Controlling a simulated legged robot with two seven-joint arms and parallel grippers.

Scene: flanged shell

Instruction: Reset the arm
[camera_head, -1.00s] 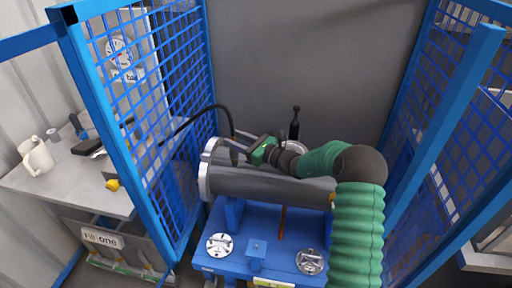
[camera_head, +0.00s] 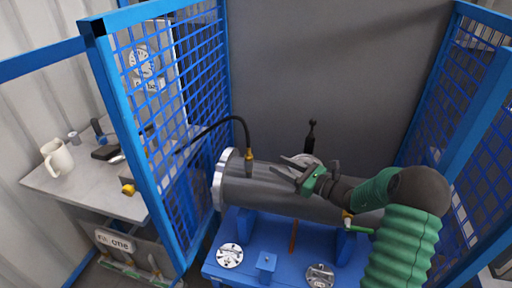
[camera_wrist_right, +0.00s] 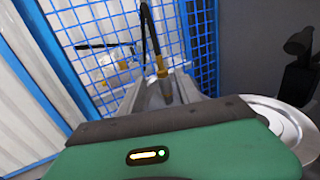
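My right arm comes in from the lower right in a green sleeve. Its gripper (camera_head: 284,166) is above the grey flanged cylinder (camera_head: 275,197), with its fingers looking spread and empty. A black hose with a brass fitting (camera_head: 248,160) stands on the cylinder near its left flange, apart from the gripper. My left gripper is not in view.
The cylinder rests on a blue stand (camera_head: 240,240). Blue mesh fences (camera_head: 185,110) rise on both sides. A grey side table (camera_head: 85,185) with a white mug (camera_head: 57,158) is outside the left fence. A green-handled valve (camera_head: 352,224) sits by the cylinder's right part.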

